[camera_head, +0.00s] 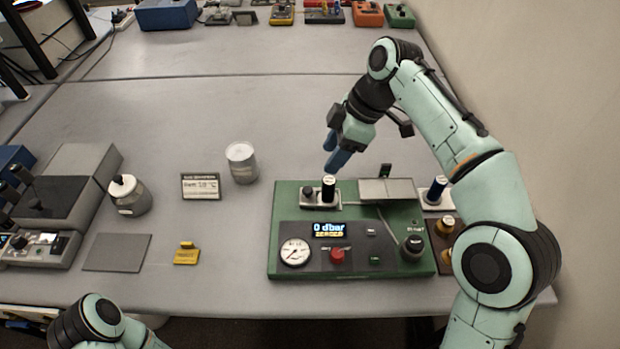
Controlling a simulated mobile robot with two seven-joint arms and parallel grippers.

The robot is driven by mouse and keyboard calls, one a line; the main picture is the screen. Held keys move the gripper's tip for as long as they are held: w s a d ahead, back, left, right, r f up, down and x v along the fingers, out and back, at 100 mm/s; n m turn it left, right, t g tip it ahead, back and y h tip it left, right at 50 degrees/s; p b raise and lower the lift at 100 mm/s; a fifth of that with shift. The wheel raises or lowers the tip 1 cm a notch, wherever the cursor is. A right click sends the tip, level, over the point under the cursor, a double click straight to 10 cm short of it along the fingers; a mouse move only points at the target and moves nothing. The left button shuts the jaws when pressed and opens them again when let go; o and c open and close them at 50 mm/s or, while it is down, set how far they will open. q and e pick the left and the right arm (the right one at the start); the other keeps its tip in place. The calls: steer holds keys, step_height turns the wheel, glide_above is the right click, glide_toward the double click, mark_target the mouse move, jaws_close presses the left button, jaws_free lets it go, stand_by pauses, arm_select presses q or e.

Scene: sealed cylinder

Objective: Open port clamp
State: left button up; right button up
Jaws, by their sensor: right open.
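A green instrument box (352,272) stands on the grey table, its display reading 0 dbar. At its upper left, a pale block (311,203) carries an upright black cylinder with a white top (328,189), which may be the port clamp; I cannot tell for sure. My right gripper (337,158) points down just above and behind this cylinder, apart from it. Its blue fingers are open and empty. Of my left arm only a part shows at the bottom left; its gripper is out of view.
A blue-and-black upright part (437,190) stands right of the box, with brown pieces (446,229) below it. Left of the box are a white jar (241,162), a small sign (201,187), a yellow piece (186,254) and a grey pad (117,252).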

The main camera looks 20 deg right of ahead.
mark_target(308, 189)
steer(key=b+x, duration=0.2)
steer(key=x, duration=0.8)
steer(key=shift+f, duration=0.1)
steer(key=shift+w+a+f+b, duration=0.2)
steer(key=shift+f+b, duration=0.1)
steer(key=shift+f, duration=0.25)
